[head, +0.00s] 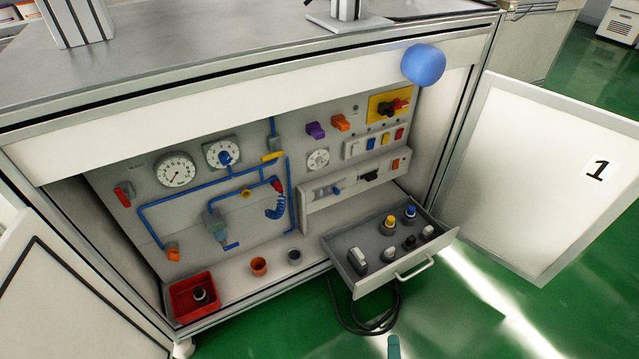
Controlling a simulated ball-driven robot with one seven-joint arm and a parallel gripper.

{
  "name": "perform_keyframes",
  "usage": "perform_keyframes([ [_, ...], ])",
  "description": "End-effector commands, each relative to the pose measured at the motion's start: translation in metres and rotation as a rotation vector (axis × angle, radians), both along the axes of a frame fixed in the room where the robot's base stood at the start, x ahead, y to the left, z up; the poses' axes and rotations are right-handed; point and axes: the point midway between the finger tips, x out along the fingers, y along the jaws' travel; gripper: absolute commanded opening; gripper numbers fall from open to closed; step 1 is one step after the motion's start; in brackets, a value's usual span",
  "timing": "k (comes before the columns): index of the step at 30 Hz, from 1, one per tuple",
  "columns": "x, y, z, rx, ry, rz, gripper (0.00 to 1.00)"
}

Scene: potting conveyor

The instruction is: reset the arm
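My gripper does not show clearly in the head view, and no pair of fingers can be seen. A small teal piece (393,347) pokes in at the bottom edge; I cannot tell what it belongs to. In front of me is an open cabinet with a control panel (150,190) of gauges, blue pipes, valves and switches. An open grey drawer (440,243) sticks out at the lower right, holding several knobs and small parts.
A red bin (180,305) with a dark part sits at the cabinet's lower left. Open doors stand at left (60,300) and right (540,170). A blue ball (424,65) shows at the counter's front. A black cable (365,328) lies below the drawer. Green floor is clear at lower right.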

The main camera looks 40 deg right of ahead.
Motion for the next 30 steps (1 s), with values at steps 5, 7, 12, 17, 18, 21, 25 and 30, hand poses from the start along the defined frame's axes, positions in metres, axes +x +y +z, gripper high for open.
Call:
perform_keyframes([
  [5, 0.036, 0.011, 0.009, 0.003, 0.025, 0.150, 0.38],
  [7, 0.051, 0.018, 0.013, 0.000, 0.039, 0.222, 0.38],
  [12, 0.095, 0.043, 0.030, -0.030, 0.104, 0.460, 0.38],
  [17, 0.133, 0.078, 0.051, -0.103, 0.223, 0.760, 0.38],
  [18, 0.139, 0.087, 0.055, -0.126, 0.260, 0.833, 0.38],
  [21, 0.147, 0.105, 0.066, -0.193, 0.361, 1.006, 0.38],
  [25, 0.147, 0.122, 0.078, -0.285, 0.516, 1.208, 0.38],
  [30, 0.129, 0.127, 0.093, -0.402, 0.756, 1.428, 0.38],
])
